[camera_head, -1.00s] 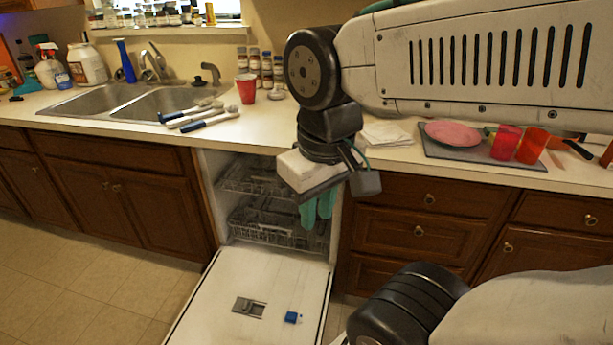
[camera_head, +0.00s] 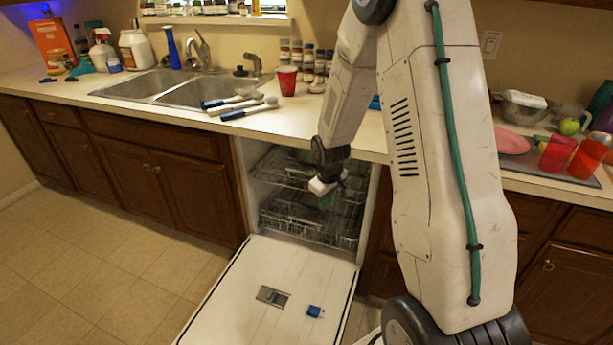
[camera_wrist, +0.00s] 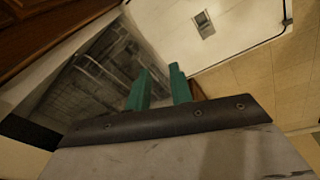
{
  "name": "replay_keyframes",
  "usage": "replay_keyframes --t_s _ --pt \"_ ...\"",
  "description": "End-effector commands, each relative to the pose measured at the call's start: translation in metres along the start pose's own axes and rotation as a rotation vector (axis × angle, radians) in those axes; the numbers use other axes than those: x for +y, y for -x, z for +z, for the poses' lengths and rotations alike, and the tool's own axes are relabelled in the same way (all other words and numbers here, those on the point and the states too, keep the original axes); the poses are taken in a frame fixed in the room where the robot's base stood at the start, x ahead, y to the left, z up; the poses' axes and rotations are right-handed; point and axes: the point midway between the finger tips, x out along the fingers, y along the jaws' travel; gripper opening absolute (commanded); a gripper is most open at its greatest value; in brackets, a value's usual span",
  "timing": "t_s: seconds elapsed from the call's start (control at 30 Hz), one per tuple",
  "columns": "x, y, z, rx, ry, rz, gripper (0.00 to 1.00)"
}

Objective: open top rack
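The dishwasher stands open under the counter, with its white door (camera_head: 255,310) folded down. The wire top rack (camera_head: 282,168) is inside the upper part of the cavity, behind my gripper. A lower rack (camera_head: 300,225) sits below it. My gripper (camera_head: 327,201) is at the right side of the dishwasher opening, in front of the racks. In the wrist view, its two green fingers (camera_wrist: 160,72) are apart with nothing between them. The dark rack interior (camera_wrist: 95,80) shows to their left there, too dim to tell which rack is nearest. I cannot tell whether a finger touches a rack.
The lowered door covers the floor in front, with a blue item (camera_head: 315,311) on it. Brown cabinets (camera_head: 170,190) flank the opening. The counter above holds brushes (camera_head: 240,103), a red cup (camera_head: 287,80) and a sink (camera_head: 200,93). Floor at left is clear.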

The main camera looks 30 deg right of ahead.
Motion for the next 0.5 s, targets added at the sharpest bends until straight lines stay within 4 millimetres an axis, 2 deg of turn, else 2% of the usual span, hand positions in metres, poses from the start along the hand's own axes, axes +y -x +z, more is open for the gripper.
replay_keyframes --t_s 0.03,0.3,0.4,0.5 --pt "0.011 -0.033 -0.007 0.033 0.040 0.015 0.22" --pt "0.063 -0.172 -0.056 0.337 0.349 0.218 0.22" --pt "0.079 -0.210 -0.076 0.487 0.496 0.365 0.22" --pt "0.091 -0.221 -0.101 0.638 0.642 0.561 0.22"
